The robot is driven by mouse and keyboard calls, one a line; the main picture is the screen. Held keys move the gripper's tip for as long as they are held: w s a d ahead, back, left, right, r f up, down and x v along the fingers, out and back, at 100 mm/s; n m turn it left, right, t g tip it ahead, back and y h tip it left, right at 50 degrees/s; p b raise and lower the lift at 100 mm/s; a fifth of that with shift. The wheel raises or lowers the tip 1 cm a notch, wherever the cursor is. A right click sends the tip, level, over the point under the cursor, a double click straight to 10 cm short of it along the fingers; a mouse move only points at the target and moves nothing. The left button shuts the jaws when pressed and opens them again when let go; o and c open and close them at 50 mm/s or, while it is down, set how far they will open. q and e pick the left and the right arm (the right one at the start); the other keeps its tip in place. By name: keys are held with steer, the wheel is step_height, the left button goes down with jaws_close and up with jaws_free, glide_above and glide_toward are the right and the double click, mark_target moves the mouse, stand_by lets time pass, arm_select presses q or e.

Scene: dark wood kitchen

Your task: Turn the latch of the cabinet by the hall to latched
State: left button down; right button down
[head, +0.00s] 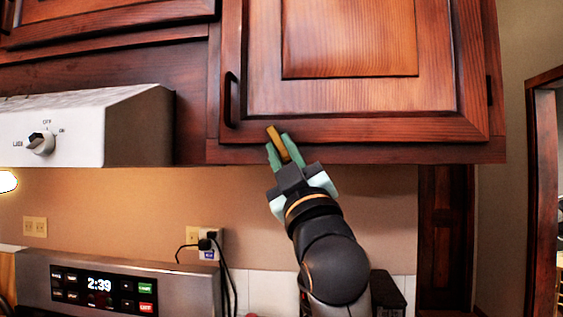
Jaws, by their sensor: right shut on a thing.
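The dark wood cabinet (350,98) by the hall fills the upper right of the head view, with its door closed. A brass-coloured latch (275,136) sits at the lower edge of the door, tilted with its top end to the left. My right gripper (284,150) reaches up from below, its green fingers shut on the latch, one on each side. The fingers hide the lower part of the latch. My left gripper is not in view.
A black handle (231,99) is on the door's left side, close to the latch. A white range hood (110,125) is to the left. Below are a stove panel (120,289) and plugged-in cords (205,244). A doorway frame (540,190) stands at far right.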

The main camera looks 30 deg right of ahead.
steer(key=m+h+b, duration=0.2)
steer(key=m+h, duration=0.4)
steer(key=m, duration=0.1)
steer(key=shift+f+g, duration=0.15)
steer(key=shift+g, duration=0.15)
steer(key=shift+m+g+h+b, duration=0.55)
steer(key=shift+m+h, duration=0.7)
steer(key=shift+m, duration=0.2)
steer(key=shift+m+g+h+b, duration=0.45)
steer(key=shift+m+g+h, duration=0.1)
steer(key=shift+m+h, duration=0.8)
steer(key=shift+s+d+r+m+g+h, duration=0.1)
steer(key=shift+r+m+g+h, duration=0.1)
steer(key=shift+m+g+h, duration=0.35)
steer(key=c, duration=0.8)
jaws_free()
